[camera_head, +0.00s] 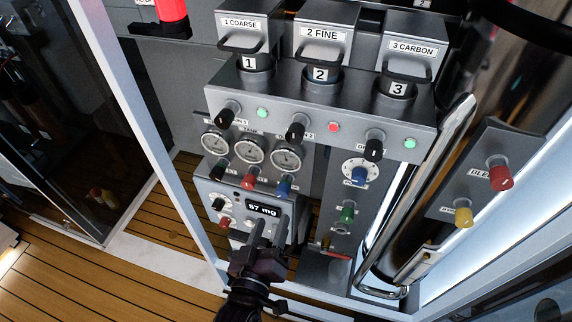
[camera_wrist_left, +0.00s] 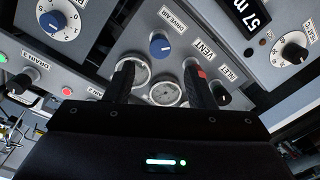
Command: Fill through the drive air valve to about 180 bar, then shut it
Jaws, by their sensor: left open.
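The drive air valve is a blue knob (camera_head: 284,186) at the right of a row of knobs under the gauges. In the left wrist view the blue knob (camera_wrist_left: 160,45), labelled DRIVE AIR, shows between the fingers, beyond their tips. My left gripper (camera_head: 272,228) is open and empty, in front of the panel and below this knob, apart from it. Three round gauges (camera_head: 250,150) sit above the knobs; their needles are too small to read. My right gripper is not in view.
A lit display (camera_head: 264,209) is below the valve row, close to the left gripper. A ledge with several black knobs (camera_head: 297,130) juts out above the gauges. A curved metal rail (camera_head: 412,200) stands at the right. Wooden floor (camera_head: 90,255) is at the left.

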